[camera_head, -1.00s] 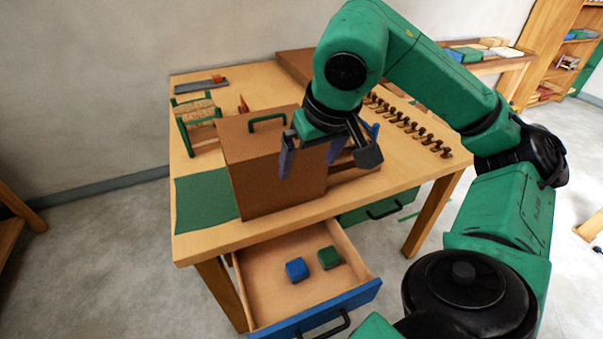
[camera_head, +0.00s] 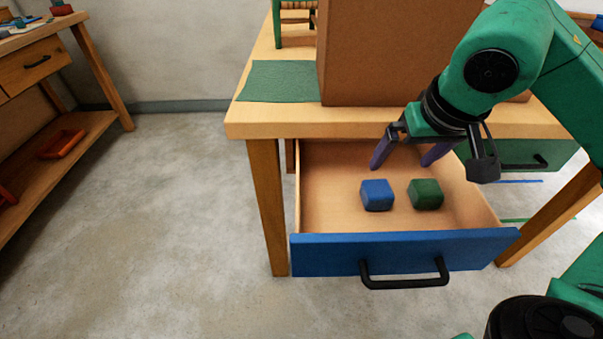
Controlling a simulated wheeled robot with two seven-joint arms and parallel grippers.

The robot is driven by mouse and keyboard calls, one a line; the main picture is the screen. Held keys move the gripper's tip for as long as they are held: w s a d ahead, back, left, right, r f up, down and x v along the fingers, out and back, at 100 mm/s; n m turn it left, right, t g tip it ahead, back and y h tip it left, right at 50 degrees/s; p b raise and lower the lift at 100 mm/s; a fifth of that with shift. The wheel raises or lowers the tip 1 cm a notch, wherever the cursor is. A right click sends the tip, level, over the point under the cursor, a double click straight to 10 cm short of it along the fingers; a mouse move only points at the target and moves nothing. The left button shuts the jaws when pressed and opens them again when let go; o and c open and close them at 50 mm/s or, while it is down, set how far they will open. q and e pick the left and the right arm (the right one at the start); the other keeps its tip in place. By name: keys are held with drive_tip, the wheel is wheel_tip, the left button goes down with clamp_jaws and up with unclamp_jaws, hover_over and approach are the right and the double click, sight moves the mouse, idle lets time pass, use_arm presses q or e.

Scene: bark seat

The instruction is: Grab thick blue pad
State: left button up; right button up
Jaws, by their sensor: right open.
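The thick blue pad (camera_head: 377,195) is a small rounded blue block lying on the floor of the open drawer (camera_head: 325,200). A similar green pad (camera_head: 425,194) lies just to its right, with a narrow gap between them. My right gripper (camera_head: 408,162) is open, its two purple fingers spread and pointing down, with nothing between them. In the picture it is above and behind the pads, near the table's front edge, and apart from both. My left gripper is out of view.
The drawer has a blue front (camera_head: 330,255) with a black handle (camera_head: 404,273). Above it is the wooden table (camera_head: 285,122) with a green mat (camera_head: 280,82) and a large brown box (camera_head: 380,55). A wooden shelf bench (camera_head: 95,75) stands at the left. The floor between is clear.

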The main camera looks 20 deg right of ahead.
drive_tip(key=b, duration=0.2)
approach(379, 189)
drive_tip(key=x, duration=0.5)
drive_tip(key=shift+w+d+r, duration=0.15)
drive_tip(key=b+x, duration=0.1)
drive_tip(key=x, duration=0.5)
drive_tip(key=shift+b, duration=0.35)
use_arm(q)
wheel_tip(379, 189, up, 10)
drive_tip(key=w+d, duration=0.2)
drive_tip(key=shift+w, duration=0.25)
use_arm(e)
drive_tip(key=c, duration=1.2)
